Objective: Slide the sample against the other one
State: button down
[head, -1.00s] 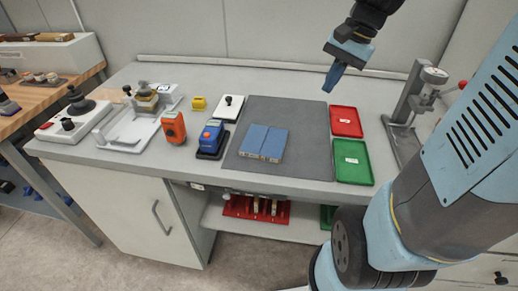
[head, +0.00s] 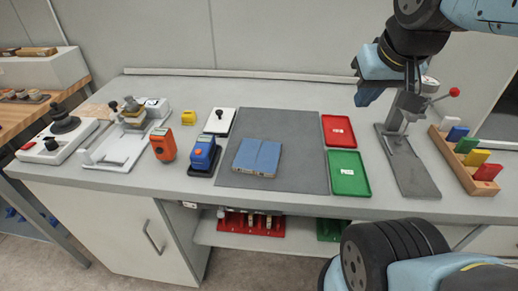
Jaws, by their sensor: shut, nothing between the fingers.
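Two blue samples lie flat side by side on the dark grey mat (head: 300,125). The left sample (head: 247,154) and the right sample (head: 268,157) appear to touch along their long edges, with only a thin line between them. My gripper (head: 364,100) is shut and empty. It is raised above the back right of the bench, right of the mat and well apart from the samples. Nothing hides the samples.
A red tray (head: 338,131) and a green tray (head: 348,174) lie right of the mat. A lever press (head: 408,150) and a wooden rack of coloured blocks (head: 466,160) stand further right. Blue (head: 203,156) and orange (head: 163,144) handheld devices stand left. The mat's right part is bare.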

aim_at(267, 161)
jog(key=z, duration=0.35)
jog(key=k, duration=1.75)
jog(key=u, duration=0.65)
jog(key=i, duration=1)
jog(key=z, duration=0.05)
